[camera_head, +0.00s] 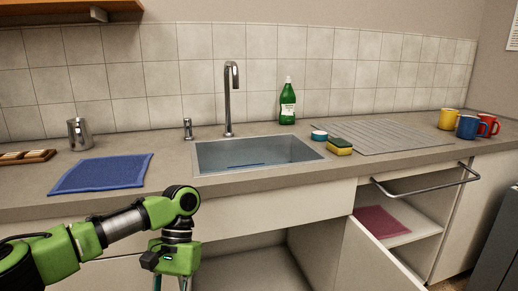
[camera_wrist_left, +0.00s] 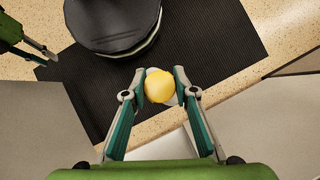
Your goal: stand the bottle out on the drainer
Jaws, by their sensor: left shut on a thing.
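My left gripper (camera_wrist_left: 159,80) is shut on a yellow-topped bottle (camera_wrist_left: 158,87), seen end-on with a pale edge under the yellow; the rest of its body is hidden. In the head view this gripper (camera_head: 175,260) hangs low in front of the open under-sink cupboard, its fingers cut off by the frame. The grey ribbed drainer (camera_head: 385,137) lies on the counter right of the sink, its surface bare. Part of my right gripper (camera_wrist_left: 40,48) shows at the left wrist view's upper left.
A sponge (camera_head: 339,146) and a small blue-topped tub (camera_head: 319,136) sit between sink (camera_head: 260,152) and drainer. Yellow (camera_head: 448,119), blue (camera_head: 467,127) and red (camera_head: 488,125) mugs stand at the right. The cupboard door (camera_head: 375,258) is open. A dark mat (camera_wrist_left: 215,45) covers the floor.

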